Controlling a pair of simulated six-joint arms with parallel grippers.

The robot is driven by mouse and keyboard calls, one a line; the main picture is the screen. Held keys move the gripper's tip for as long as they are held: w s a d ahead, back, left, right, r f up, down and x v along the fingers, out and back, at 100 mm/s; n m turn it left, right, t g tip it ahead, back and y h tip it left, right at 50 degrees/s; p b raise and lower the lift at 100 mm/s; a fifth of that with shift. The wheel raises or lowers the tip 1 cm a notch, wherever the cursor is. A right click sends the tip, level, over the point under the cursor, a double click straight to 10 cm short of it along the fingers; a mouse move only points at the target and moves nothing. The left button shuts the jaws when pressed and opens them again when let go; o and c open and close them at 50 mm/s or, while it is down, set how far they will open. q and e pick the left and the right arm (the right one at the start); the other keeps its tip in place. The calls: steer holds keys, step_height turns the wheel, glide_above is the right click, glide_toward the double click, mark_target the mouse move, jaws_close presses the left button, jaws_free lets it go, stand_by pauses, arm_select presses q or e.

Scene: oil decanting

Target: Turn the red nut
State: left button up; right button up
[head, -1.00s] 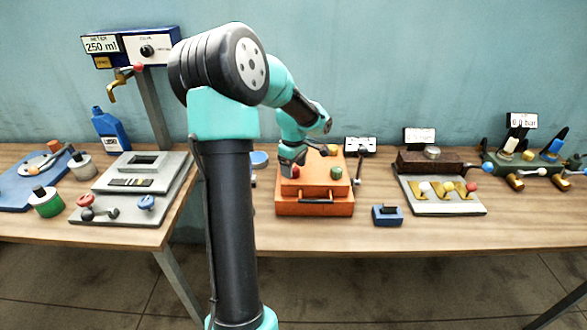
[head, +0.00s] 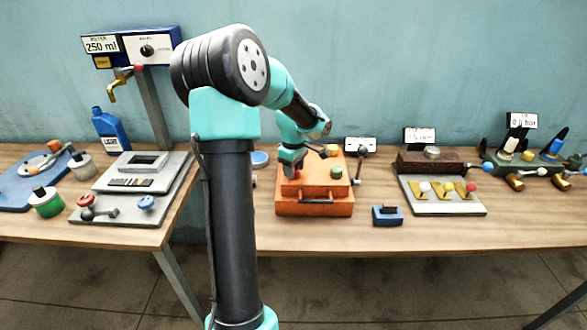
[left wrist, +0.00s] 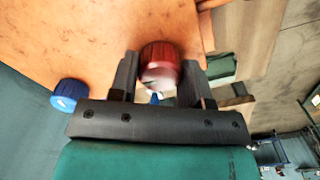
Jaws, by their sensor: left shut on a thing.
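The red nut (left wrist: 160,58) sits between the two fingers of my left gripper (left wrist: 160,78) in the left wrist view. The gripper is shut on it, with one finger on each side. In the head view my left gripper (head: 291,167) reaches down at the left side of the orange box (head: 314,208), and only a little red shows by the fingers. A blue nut (left wrist: 69,94) shows to the left in the left wrist view. My right gripper is out of view.
A small blue block (head: 387,216) stands right of the orange box. Farther right is a white-and-brown fixture (head: 450,208) with several coloured balls. A grey fixture (head: 128,222) is on the left table (head: 40,232). A gap separates the two tables.

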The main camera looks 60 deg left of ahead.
arm_select(q)
steer(key=shift+m, duration=0.6)
steer(key=m, duration=0.2)
steer(key=shift+m, duration=0.4)
steer(key=m, duration=0.3)
steer(key=shift+m, duration=0.3)
steer(key=m, duration=0.3)
steer(key=shift+m, duration=0.3)
steer(key=m, duration=0.3)
steer(key=shift+m, duration=0.3)
steer(key=m, duration=0.9)
